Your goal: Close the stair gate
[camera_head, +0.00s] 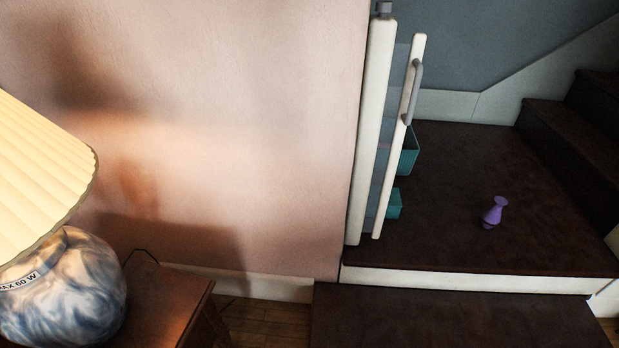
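The stair gate (401,135) has a white frame with a see-through panel and a grey bar handle (411,92) on its outer upright. It hangs from a white post (371,130) at the wall's corner. The gate is swung open and seen almost edge-on, leaving the stair landing (465,190) open to its right. My gripper does not show in this view.
A lit lamp (65,285) stands on a wooden side table (165,300) at the lower left. Teal containers (408,150) are behind the gate. A dark step (450,320) lies in front; stairs (575,150) rise at right.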

